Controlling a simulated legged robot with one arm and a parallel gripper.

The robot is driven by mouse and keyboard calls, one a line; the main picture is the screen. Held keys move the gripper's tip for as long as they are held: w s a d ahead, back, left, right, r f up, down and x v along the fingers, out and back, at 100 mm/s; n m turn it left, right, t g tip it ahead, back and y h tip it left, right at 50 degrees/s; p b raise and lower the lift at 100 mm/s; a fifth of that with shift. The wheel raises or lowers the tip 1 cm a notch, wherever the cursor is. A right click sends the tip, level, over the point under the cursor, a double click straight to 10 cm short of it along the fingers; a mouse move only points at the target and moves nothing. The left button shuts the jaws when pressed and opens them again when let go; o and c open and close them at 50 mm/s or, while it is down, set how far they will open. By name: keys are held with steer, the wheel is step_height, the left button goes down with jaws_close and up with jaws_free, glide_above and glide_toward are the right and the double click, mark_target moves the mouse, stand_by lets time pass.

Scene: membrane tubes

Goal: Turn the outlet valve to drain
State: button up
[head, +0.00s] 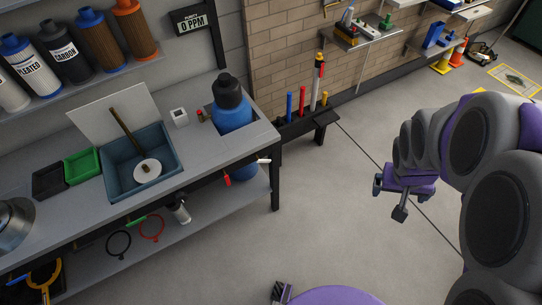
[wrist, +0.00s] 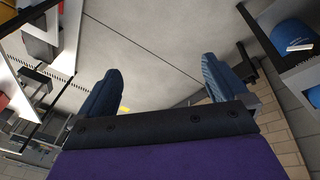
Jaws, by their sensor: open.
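A blue vessel with a black cap (head: 231,112) sits in a cut-out at the right end of the grey workbench. Its lower blue part (head: 245,172) shows under the bench top. A small white lever (head: 263,161) sticks out at the bench's front edge beside it, and a red piece (head: 227,180) hangs to its left; I cannot tell for sure which is the outlet valve. The wrist view shows a blue rounded body (wrist: 290,36) with a white lever (wrist: 299,46) at the right edge. My gripper (head: 390,198) is open and empty over the floor, well right of the bench.
A blue sink (head: 113,190) and green tray (head: 82,166) are on the bench (head: 215,150). A dark bench leg (head: 275,188) stands below the vessel. A low black rack (head: 318,124) holds coloured tubes at the wall. The floor (head: 335,215) between gripper and bench is clear.

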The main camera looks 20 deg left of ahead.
steer(key=w+a+f+n+t+y, duration=0.2)
steer(key=w+a+f, duration=0.2)
steer(key=w+f, duration=0.55)
steer(key=w+a+f+n+t+y, duration=0.2)
steer(key=w+a+f+y, duration=0.15)
steer(key=w+f, duration=0.6)
steer(key=y, duration=1)
glide_toward(266, 160)
steer(key=shift+h, duration=0.25)
steer(key=b+x, duration=0.2)
steer(key=x, duration=0.3)
steer(key=b+x, duration=0.2)
steer(key=x, duration=0.4)
steer(key=shift+s+a+r, duration=0.15)
steer(key=shift+s, duration=0.1)
steer(key=shift+d+r, duration=0.25)
steer(key=shift+d, duration=0.3)
steer(key=shift+c, duration=0.2)
steer(key=shift+a+f, duration=0.1)
steer(key=shift+a, duration=0.35)
steer(key=c, duration=0.6)
steer(key=shift+d, duration=0.1)
steer(key=shift+c, duration=0.9)
